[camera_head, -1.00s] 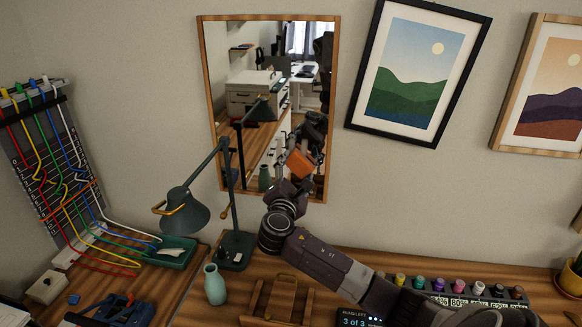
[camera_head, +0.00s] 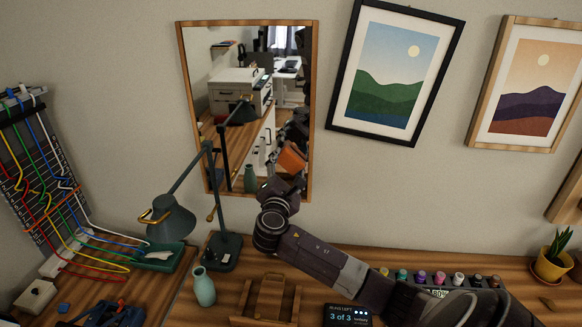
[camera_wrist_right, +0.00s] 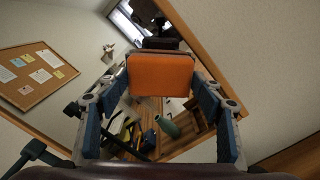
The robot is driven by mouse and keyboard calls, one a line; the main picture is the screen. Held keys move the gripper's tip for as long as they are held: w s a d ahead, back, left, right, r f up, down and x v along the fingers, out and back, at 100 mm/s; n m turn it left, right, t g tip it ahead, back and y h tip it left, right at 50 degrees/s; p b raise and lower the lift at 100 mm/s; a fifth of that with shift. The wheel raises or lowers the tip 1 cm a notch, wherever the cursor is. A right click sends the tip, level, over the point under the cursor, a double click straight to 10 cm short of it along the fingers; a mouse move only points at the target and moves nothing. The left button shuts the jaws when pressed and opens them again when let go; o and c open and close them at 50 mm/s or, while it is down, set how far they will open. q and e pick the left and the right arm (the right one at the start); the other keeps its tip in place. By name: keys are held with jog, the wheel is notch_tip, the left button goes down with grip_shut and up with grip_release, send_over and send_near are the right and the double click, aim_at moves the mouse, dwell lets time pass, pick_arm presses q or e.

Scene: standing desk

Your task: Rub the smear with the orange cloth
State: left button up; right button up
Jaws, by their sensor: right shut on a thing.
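The orange cloth (camera_wrist_right: 160,75) looks like a flat block-shaped pad in the right wrist view, between the two blue-grey fingers of my right gripper (camera_wrist_right: 158,92). My right gripper is shut on it. In the head view my right gripper (camera_head: 284,180) is in front of the lower right part of the wood-framed mirror (camera_head: 228,150). An orange patch shows just beyond it; I cannot tell how much is reflection, or whether the cloth touches the glass. I cannot make out the smear. My left gripper is not in view.
A desk lamp (camera_head: 168,218) and a green vase (camera_head: 204,287) stand left of my right arm. Two framed pictures, one green (camera_head: 393,75) and one purple-orange (camera_head: 527,85), hang to the right. Several coloured bottles (camera_head: 420,277) and a potted plant (camera_head: 552,262) stand on the desk.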

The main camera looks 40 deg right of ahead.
jog(key=shift+w+a+f+b, duration=0.1)
jog(key=shift+w+a+b, duration=0.4)
jog(key=shift+w+a, duration=1.25)
jog(key=shift+w+a+b, duration=0.45)
jog(key=shift+w+a, duration=0.95)
jog(key=shift+w, duration=0.55)
jog(key=shift+w+a, duration=0.3)
jog(key=shift+w, duration=0.05)
jog(key=shift+r+p, duration=0.9)
jog(key=shift+r, duration=0.05)
jog(key=shift+s+d+p, duration=0.6)
jog(key=shift+s+p, duration=0.05)
jog(key=shift+s, duration=0.1)
jog(key=shift+s+d+f+p, duration=0.1)
jog(key=shift+s+d+p, duration=0.35)
jog(key=shift+s+d, duration=0.25)
jog(key=s+d+p, duration=0.2)
jog(key=s+d, duration=0.1)
jog(key=s, duration=0.1)
jog(key=shift+d+p, duration=0.2)
jog(key=shift+p, duration=0.2)
jog(key=shift+s+d+p, duration=0.35)
jog(key=shift+s+d, duration=0.45)
jog(key=shift+s, duration=0.15)
